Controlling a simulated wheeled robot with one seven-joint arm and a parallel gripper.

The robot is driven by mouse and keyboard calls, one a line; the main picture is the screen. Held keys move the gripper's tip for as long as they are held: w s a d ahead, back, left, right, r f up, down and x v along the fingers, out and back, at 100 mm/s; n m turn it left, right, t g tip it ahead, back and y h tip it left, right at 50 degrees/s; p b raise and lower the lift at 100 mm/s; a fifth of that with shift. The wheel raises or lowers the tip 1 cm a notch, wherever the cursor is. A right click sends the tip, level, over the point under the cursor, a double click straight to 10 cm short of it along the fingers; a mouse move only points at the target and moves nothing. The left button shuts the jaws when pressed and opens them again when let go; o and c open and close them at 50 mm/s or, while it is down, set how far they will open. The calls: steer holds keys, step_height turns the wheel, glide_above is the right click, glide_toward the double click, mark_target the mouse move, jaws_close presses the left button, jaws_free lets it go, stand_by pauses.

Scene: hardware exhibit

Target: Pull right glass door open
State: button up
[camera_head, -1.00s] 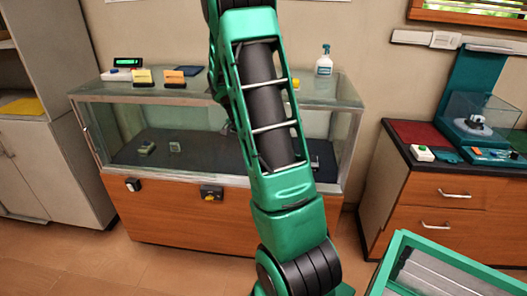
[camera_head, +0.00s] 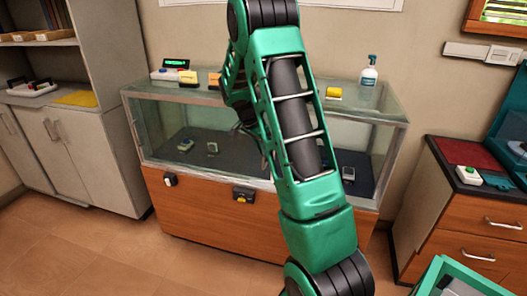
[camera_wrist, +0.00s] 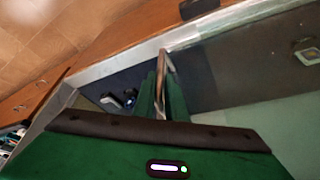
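The glass display case (camera_head: 200,210) has a wooden lower front and glass above. Its front glass (camera_head: 352,142) shows on the right, partly hidden behind my arm. My gripper (camera_head: 247,132) is at the middle of the front glass, small and mostly covered by my arm.
A spray bottle (camera_head: 369,72) and small cards stand on the case top. Small devices (camera_head: 185,145) lie inside. A wooden drawer cabinet (camera_head: 450,215) stands at right, a grey cabinet (camera_head: 85,150) at left. Floor in front at left is clear.

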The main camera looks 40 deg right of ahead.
steer(key=o, duration=0.3)
steer(key=shift+w+d+r, duration=0.1)
steer(key=shift+d, duration=0.2)
steer(key=shift+o, duration=0.2)
steer(key=shift+a, duration=0.1)
steer(key=v, duration=1)
steer(key=shift+r, duration=0.3)
steer(key=shift+a, duration=0.15)
steer(key=s+a+r+n+y, duration=0.1)
steer(key=s+a+r+n, duration=0.15)
steer(key=s, duration=0.55)
steer(key=s+a+r+n+y, duration=0.1)
steer(key=s+a+r+n, duration=0.2)
steer(key=s, duration=0.5)
steer(key=s+a+f+n+y, duration=0.1)
steer(key=s+a+f+n, duration=0.1)
steer(key=s+a, duration=0.3)
steer(key=s+a+f+n+y, duration=0.1)
steer(key=s+a+n, duration=0.3)
steer(key=s, duration=1)
steer(key=a+f, duration=0.1)
steer(key=a, duration=0.1)
steer(key=shift+s+a+n+y, duration=0.15)
steer(key=shift+a+n+y, duration=0.15)
steer(key=shift+n+y, duration=0.1)
steer(key=shift+f, duration=0.1)
